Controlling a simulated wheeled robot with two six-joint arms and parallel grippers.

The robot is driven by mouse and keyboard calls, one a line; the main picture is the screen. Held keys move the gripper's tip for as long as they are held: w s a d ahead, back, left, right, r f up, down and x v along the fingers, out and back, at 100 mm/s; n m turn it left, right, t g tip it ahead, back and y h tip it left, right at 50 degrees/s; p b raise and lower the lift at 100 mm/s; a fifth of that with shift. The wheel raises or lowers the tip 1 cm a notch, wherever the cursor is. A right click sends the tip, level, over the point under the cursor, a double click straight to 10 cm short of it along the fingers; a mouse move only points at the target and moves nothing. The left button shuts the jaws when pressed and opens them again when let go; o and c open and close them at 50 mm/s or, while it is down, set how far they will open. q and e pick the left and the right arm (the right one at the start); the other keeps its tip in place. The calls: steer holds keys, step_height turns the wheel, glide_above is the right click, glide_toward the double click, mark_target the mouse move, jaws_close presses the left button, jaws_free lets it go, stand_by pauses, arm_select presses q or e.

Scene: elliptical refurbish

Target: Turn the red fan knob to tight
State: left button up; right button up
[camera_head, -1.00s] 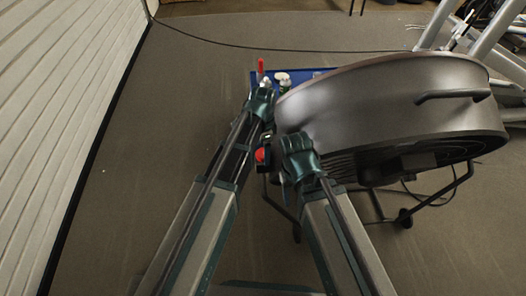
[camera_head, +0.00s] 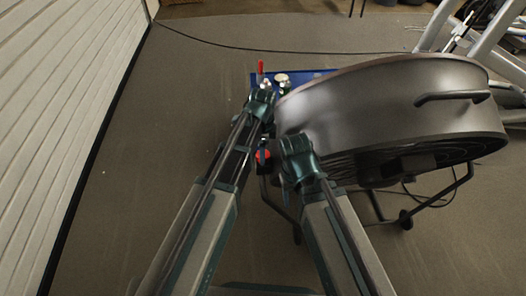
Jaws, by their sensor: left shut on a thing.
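The red fan knob (camera_head: 262,156) shows as a small round spot on the left side of the big grey drum fan (camera_head: 390,105). My left gripper (camera_head: 262,150) is at the knob and shut on it, with a dark finger covering part of the red. My left wrist lies just above it in the picture. My right arm comes up on the other side of the knob, its wrist against the fan's lower left edge in the picture. The right fingers are hidden, so their state does not show. Any marking on the knob is too small to read.
A blue surface (camera_head: 312,73) behind the fan holds bottles and a red-topped item (camera_head: 261,67). The fan stands on a black wheeled frame (camera_head: 440,200). A white slatted wall (camera_head: 60,100) runs along the left. Grey floor between wall and arms is clear.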

arm_select(q)
steer(key=shift+m, duration=0.3)
steer(key=o, duration=1.4)
step_height(320, 180, up, 14)
steer(key=p, duration=1.4)
steer(key=shift+f, duration=0.1)
